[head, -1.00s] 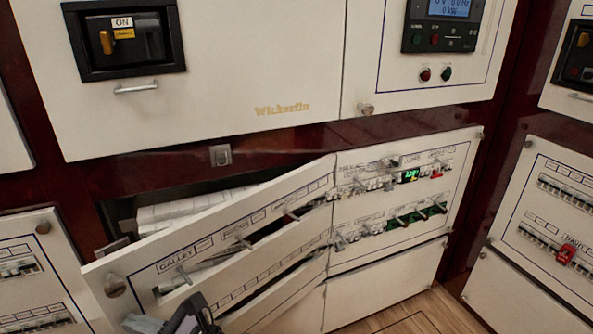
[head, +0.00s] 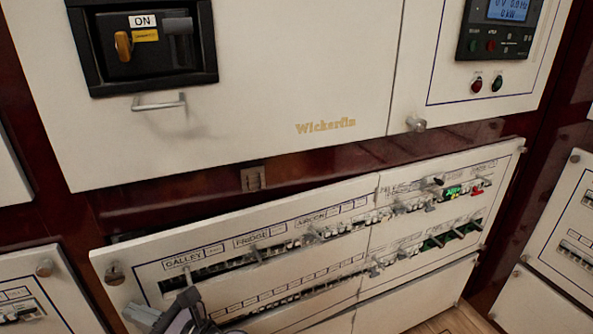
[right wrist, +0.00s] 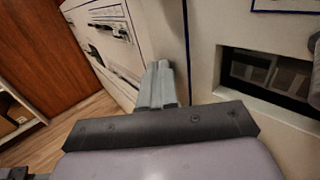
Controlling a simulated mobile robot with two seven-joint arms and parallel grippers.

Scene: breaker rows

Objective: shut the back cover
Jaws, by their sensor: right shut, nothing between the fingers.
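The white hinged cover (head: 225,238), marked GALLEY, FRIDGE and AIRCON, stands slightly ajar in the head view. Its left end sticks out a little, with a narrow dark gap along its top left edge. A round metal knob (head: 115,272) sits at its left end. My right gripper (head: 145,314) is shut and empty at the lower left of the cover; I cannot tell if it touches. In the right wrist view its closed fingers (right wrist: 160,85) point at white panels. My left gripper is not in view.
The upper white panel (head: 260,90) has a black switch recess and a small handle (head: 160,102) above the cover. A square latch plate (head: 253,179) is on the dark red frame. Neighbouring breaker panels (head: 30,290) stand left and right. Wooden floor (head: 455,318) shows at lower right.

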